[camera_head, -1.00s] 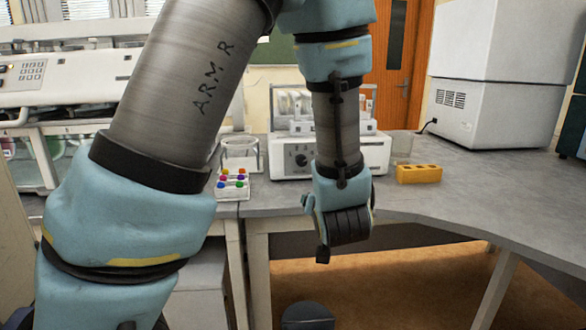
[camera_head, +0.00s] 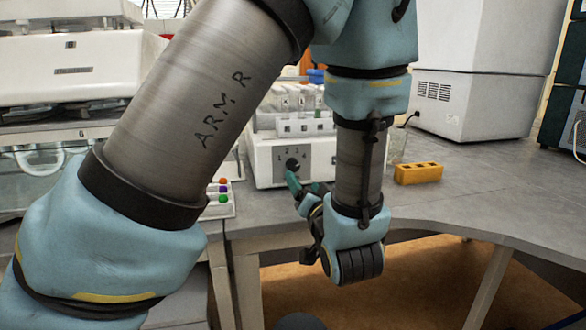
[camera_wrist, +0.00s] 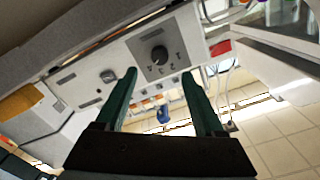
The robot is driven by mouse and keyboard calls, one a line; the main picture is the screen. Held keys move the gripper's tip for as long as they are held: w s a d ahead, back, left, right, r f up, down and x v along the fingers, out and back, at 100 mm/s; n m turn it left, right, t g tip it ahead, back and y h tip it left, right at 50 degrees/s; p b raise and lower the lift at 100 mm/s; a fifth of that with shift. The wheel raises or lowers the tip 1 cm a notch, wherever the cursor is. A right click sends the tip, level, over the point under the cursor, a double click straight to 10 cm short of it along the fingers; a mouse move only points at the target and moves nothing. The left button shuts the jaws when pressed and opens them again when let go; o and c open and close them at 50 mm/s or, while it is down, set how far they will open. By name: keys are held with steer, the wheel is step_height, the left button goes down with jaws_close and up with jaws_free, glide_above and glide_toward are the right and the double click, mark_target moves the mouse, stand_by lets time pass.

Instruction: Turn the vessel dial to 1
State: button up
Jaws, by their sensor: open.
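The vessel dial is a round black knob (camera_head: 292,164) on a grey panel at the front of a white machine (camera_head: 262,160). Marks 1 to 4 stand in an arc above it; the knob's exact setting is too small to read. In the wrist view the dial (camera_wrist: 159,55) appears upside down, beyond the fingertips and between their lines. My gripper (camera_head: 304,186) is open, with two dark green fingers just below and in front of the dial. In the wrist view my gripper (camera_wrist: 160,80) holds nothing, and I see no contact with the dial.
A rack with colored caps (camera_head: 219,198) sits left of the machine, partly behind my arm. A yellow block with holes (camera_head: 418,173) and a clear beaker (camera_head: 398,146) stand to the right. The grey bench (camera_head: 480,170) is clear at right.

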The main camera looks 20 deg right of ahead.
mark_target(294, 168)
steer(key=w, duration=0.2)
steer(key=w+p, duration=0.1)
steer(key=w, duration=0.2)
steer(key=w+d, duration=0.1)
steer(key=w, duration=0.2)
steer(key=shift+w, duration=0.15)
jaws_close()
stand_by(0.3)
